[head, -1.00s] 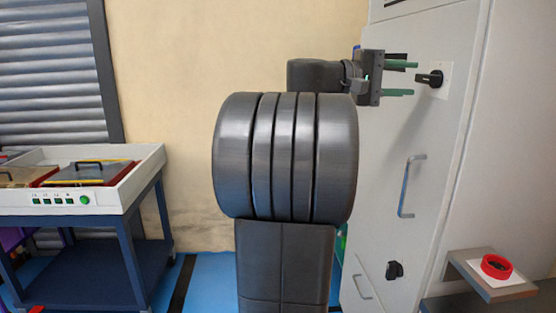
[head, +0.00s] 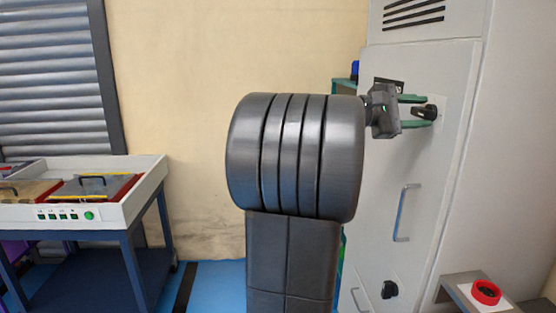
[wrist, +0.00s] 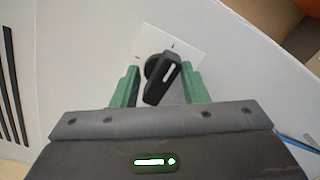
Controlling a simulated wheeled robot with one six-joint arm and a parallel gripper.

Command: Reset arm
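A black rotary handle (head: 425,112) with a white stripe sits on a white plate on the grey cabinet door. In the wrist view the handle (wrist: 162,80) is tilted and lies between the green fingers of my gripper (wrist: 160,70). My gripper (head: 429,111) is open and points at the cabinet, one finger on each side of the handle. A gap shows on the left of the handle; the right finger is very close to it, and I cannot tell whether they touch. My arm's large dark links hide part of the cabinet's left side.
The grey cabinet (head: 455,160) has a vertical pull handle (head: 406,212) and a black lower knob (head: 389,289). A red ring-shaped button (head: 486,292) is at lower right. A white-topped bench (head: 140,195) stands left; blue floor lies between.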

